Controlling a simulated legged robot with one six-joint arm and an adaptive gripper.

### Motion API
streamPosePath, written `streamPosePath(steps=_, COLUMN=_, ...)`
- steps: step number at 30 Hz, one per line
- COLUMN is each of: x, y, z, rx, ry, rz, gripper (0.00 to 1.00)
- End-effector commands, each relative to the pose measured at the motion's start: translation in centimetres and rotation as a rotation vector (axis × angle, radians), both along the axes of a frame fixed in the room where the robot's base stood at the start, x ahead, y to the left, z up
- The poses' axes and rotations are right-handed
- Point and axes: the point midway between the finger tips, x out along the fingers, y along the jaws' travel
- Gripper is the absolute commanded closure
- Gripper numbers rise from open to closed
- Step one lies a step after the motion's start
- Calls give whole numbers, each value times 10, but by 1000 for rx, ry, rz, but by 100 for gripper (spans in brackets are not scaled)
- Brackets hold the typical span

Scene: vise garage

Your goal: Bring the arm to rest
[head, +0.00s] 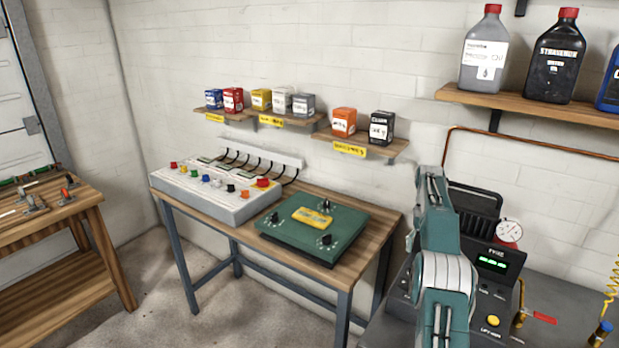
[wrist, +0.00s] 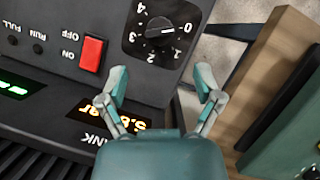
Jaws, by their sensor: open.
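My gripper (wrist: 161,82) shows in the wrist view with its two teal fingers spread apart and nothing between them. Behind the fingers is a black machine panel (wrist: 60,88) with a red rocker switch (wrist: 93,53) and a round dial (wrist: 160,30) marked 0 to 4. In the head view my teal arm (head: 436,225) stands bent in front of the black machine (head: 490,285) at the lower right. The arm covers part of that machine. I cannot make out the gripper's fingers in the head view.
A wooden bench (head: 345,270) holds a grey button box (head: 215,192) and a green panel (head: 312,230). Shelves (head: 380,143) with small boxes and a shelf (head: 540,105) with bottles hang on the wall. Another wooden table (head: 60,245) stands left. Floor (head: 165,285) between the tables is clear.

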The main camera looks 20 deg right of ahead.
Motion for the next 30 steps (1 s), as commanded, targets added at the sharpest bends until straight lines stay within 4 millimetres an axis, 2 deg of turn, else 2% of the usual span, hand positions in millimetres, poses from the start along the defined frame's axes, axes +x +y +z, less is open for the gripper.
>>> streamPosePath(steps=2, x=1, y=3, z=6, rx=-4, ry=-8, rz=4, gripper=16)
streamPosePath(steps=5, x=5, y=15, z=26, rx=-20, ry=-34, rz=22, gripper=16)
streamPosePath(steps=9, x=7, y=46, z=66, rx=-53, ry=-93, rz=60, gripper=16)
streamPosePath(steps=14, x=1, y=83, z=109, rx=-87, ry=-166, rz=103, gripper=16)
streamPosePath(steps=21, x=-25, y=141, z=160, rx=-130, ry=-279, rz=166, gripper=16)
streamPosePath(steps=26, x=-53, y=179, z=185, rx=-153, ry=-355, rz=206, gripper=16)
streamPosePath(steps=30, x=-83, y=210, z=201, rx=-171, ry=-423, rz=241, gripper=16)
